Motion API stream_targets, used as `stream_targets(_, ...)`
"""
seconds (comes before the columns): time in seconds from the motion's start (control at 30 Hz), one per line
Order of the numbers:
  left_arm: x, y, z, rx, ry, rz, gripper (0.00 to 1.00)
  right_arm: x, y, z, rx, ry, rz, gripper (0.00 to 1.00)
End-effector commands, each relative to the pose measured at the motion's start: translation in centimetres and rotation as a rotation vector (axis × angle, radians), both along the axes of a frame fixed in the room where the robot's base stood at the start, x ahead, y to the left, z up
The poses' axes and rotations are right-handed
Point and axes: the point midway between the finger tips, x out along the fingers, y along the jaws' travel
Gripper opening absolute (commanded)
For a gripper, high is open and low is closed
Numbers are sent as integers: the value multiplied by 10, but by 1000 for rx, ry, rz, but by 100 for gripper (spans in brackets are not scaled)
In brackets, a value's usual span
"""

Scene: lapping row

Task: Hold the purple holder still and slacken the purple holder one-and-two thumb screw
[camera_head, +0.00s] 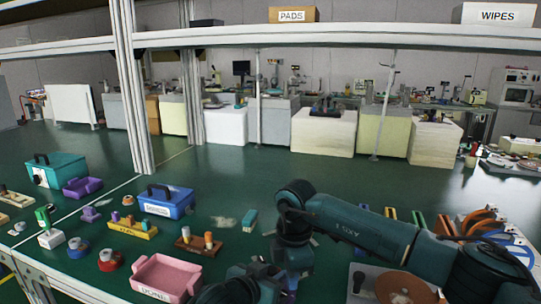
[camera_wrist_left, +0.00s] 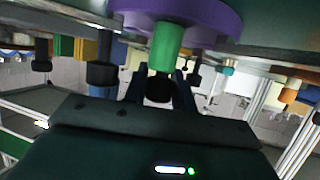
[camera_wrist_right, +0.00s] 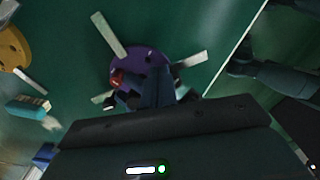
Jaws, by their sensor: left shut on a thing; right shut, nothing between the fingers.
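The purple holder (camera_wrist_left: 205,18) shows in the left wrist view as a purple disc with a green post (camera_wrist_left: 165,48) ending in a black tip. My left gripper (camera_wrist_left: 160,88) is shut around that post's dark end. In the right wrist view the purple holder (camera_wrist_right: 140,58) lies on the green surface, with pale bars around its edge. A small red piece (camera_wrist_right: 118,78) shows on it. My right gripper (camera_wrist_right: 152,88) is shut and empty, its fingers over the disc and hiding part of it. I cannot tell which part is the one-and-two thumb screw. My arms hide the holder in the head view.
A pink tray (camera_head: 165,278), a blue box (camera_head: 166,203), a brown block with pegs (camera_head: 199,243) and a yellow block (camera_head: 134,228) stand left on the green bench. Orange discs (camera_head: 483,222) stand at right. A shelf post (camera_head: 133,90) rises at left.

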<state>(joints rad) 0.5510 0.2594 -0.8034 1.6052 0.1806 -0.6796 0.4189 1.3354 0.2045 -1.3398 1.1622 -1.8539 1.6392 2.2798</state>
Motion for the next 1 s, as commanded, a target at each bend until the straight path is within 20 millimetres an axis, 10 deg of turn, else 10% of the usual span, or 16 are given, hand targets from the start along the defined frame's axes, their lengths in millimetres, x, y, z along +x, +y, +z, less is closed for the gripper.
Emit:
stream_targets(0.4,1,3,0,3,1,6,0,0,-1,48,-2,0,-2,0)
stream_targets(1.0,2,3,0,5,-1,6,0,-18,-3,62,-5,-7,2,0)
